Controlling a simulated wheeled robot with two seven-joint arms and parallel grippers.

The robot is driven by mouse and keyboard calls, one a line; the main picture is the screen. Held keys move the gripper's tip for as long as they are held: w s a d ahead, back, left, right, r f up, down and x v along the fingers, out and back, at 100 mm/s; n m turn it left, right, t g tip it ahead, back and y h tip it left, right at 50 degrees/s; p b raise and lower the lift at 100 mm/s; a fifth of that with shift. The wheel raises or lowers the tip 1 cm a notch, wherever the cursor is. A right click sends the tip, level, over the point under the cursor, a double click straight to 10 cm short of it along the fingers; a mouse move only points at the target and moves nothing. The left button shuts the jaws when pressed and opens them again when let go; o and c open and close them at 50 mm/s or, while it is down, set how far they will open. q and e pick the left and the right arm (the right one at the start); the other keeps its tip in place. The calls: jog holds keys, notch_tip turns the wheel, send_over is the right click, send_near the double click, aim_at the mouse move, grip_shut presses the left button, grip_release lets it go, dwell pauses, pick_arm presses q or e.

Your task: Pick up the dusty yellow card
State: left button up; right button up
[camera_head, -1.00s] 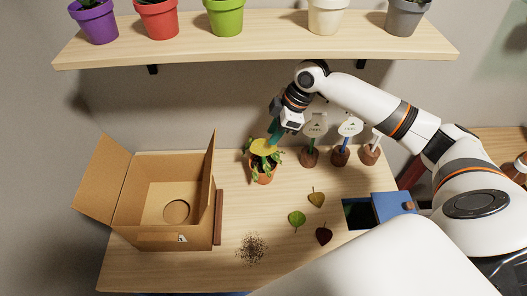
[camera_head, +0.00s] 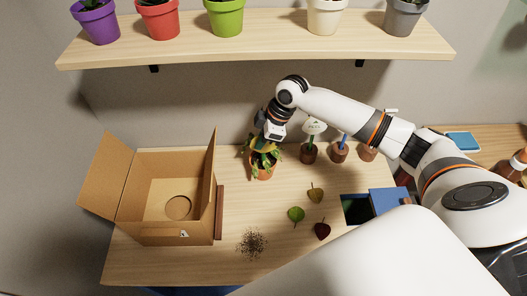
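A dull yellow card (camera_head: 259,146) shows only in part at the top of the leafy plant in a terracotta pot (camera_head: 262,173). My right gripper (camera_head: 267,142) comes down from above onto the card and the leaves. Its body and the leaves cover most of the card and the fingertips. I cannot tell whether the fingers are open or closed on the card. My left gripper is out of view.
An open cardboard box (camera_head: 177,238) stands at left. Loose leaves (camera_head: 296,214) and a dark soil patch (camera_head: 252,242) lie in front. Plant markers on wooden bases (camera_head: 309,153) stand right of the plant. A shelf (camera_head: 270,47) with pots hangs above.

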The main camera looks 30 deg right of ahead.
grip_shut()
notch_tip(320, 180, up, 7)
jog(key=s+b, duration=0.1)
jog(key=b, duration=0.2)
jog(key=s+a+b, duration=0.2)
jog(key=s+a, duration=0.2)
jog(key=s, duration=0.4)
jog(key=s+a+b, duration=0.1)
jog(key=s+a, duration=0.3)
jog(key=s, duration=0.5)
jog(key=shift+a+r+p, duration=0.2)
jog(key=shift+r+p, duration=1.1)
jog(key=shift+p, duration=0.2)
jog(key=shift+a+r+p, duration=0.15)
jog(key=shift+r+p, duration=1.1)
jog(key=shift+p, duration=0.25)
